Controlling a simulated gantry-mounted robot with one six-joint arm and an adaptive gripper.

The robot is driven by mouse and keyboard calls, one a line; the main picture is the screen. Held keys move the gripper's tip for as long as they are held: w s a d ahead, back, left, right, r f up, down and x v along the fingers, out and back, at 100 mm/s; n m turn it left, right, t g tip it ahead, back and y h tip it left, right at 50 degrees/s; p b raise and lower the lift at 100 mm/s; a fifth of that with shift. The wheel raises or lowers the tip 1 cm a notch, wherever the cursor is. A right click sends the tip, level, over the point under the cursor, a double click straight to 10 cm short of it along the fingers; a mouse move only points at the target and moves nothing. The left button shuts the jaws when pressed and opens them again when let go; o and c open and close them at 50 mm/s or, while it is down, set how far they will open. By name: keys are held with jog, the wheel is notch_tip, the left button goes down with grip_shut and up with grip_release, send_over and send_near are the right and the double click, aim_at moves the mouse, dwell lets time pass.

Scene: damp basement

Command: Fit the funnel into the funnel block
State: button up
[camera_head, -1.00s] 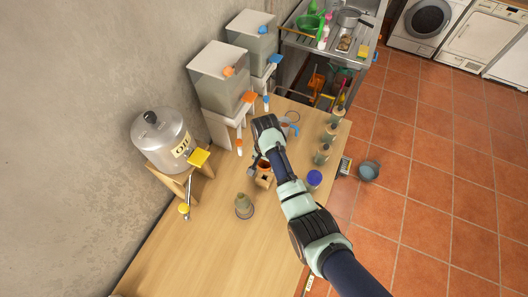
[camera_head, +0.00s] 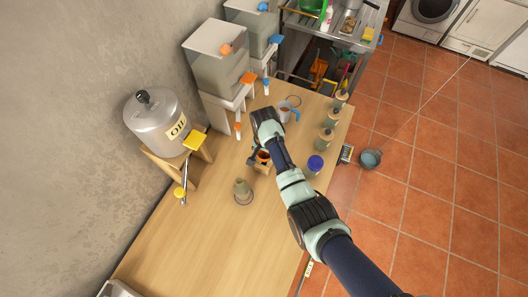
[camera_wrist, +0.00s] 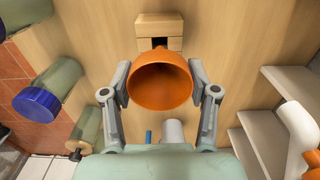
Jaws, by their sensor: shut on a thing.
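The orange funnel (camera_wrist: 160,85) is between the two fingers of my gripper (camera_wrist: 160,78) in the wrist view, its wide mouth facing the camera. My gripper is shut on it. The wooden funnel block (camera_wrist: 158,24) shows just beyond the funnel, with a dark opening in it. In the head view the funnel (camera_head: 263,157) is at the block (camera_head: 262,168), partly covered by my gripper. The spout is hidden, so I cannot tell whether it sits in the block.
A blue-lidded jar (camera_head: 315,163), several bottles (camera_head: 326,136) and a blue-handled mug (camera_head: 285,112) stand nearby. The oil can (camera_head: 153,122) and dispensers (camera_head: 217,65) line the wall. The front table is clear.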

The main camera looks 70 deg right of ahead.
jog(key=shift+f+b, duration=1.3)
jog(key=shift+f, duration=1)
jog(key=shift+f+b, duration=0.35)
jog(key=shift+f, duration=0.2)
jog(key=o, duration=1.1)
jog(key=shift+o, duration=1.1)
notch_tip(320, 180, up, 7)
jog(key=p, duration=0.7)
jog(key=shift+r, duration=0.1)
